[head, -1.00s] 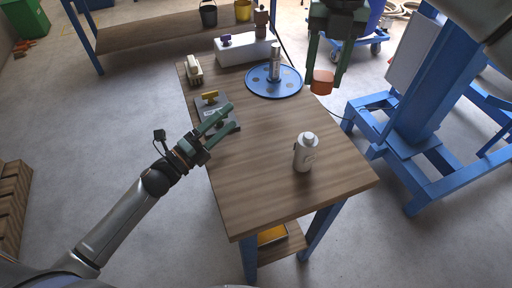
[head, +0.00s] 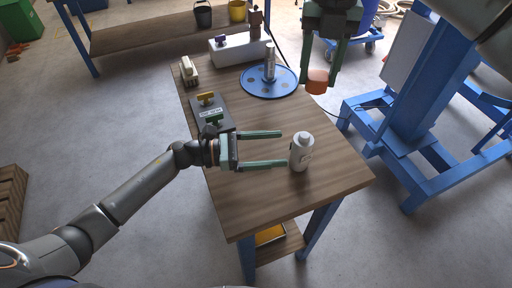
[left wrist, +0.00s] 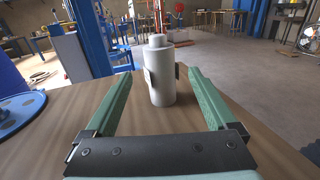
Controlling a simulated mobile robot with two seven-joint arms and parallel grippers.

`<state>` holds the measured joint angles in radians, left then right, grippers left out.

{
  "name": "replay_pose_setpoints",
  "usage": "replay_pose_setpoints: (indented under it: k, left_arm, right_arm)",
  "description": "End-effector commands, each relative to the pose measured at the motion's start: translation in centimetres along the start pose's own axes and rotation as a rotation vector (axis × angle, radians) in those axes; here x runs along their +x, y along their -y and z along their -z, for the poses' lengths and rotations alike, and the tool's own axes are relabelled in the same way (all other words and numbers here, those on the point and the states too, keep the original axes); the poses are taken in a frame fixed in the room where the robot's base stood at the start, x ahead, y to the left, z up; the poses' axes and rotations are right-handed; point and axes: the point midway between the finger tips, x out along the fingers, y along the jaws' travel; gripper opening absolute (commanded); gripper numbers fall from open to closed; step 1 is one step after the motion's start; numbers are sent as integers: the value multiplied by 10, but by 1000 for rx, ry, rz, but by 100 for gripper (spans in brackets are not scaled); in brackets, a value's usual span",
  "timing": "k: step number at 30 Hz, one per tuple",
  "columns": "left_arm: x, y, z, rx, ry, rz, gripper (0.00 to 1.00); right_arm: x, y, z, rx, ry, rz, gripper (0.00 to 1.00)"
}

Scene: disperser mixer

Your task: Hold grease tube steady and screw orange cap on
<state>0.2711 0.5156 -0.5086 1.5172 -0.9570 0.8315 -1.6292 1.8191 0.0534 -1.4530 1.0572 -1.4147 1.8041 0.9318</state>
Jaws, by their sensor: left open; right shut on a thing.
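The grease tube (head: 301,154) is a white upright bottle with a narrower top, standing on the table near its front right part. It also shows in the left wrist view (left wrist: 159,75), ahead and between the green fingers. My left gripper (head: 283,149) is open, its fingertips pointing at the tube and just short of it or level with its near side; I cannot tell if they touch. The orange cap (head: 317,81) is held between the fingertips of my right gripper (head: 320,76), above the table's right edge, apart from the tube.
A blue round plate (head: 254,85) with a metal cylinder (head: 269,64) stands at the back of the wooden table (head: 255,200). A grey panel with yellow and green handles (head: 229,127) lies at the left edge. A white box (head: 232,55) is farther back. A blue frame (head: 412,120) stands right.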

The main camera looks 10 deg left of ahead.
Motion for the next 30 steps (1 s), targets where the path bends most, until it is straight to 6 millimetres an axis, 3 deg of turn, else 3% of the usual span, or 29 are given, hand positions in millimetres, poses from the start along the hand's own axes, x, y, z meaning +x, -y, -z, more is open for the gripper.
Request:
replay_pose_setpoints:
  k: [6,12,24,30]
  left_arm:
    - [42,0,-1,1,2,0,90]
    - [66,0,0,-1,0,-1,90]
    - [74,0,0,-1,-1,-1,90]
    - [74,0,0,-1,-1,-2,70]
  right_arm:
    - [0,0,0,0,0,0,0]
    - [0,0,0,0,0,0,0]
    - [0,0,0,0,0,0,0]
    - [0,0,0,0,0,0,0]
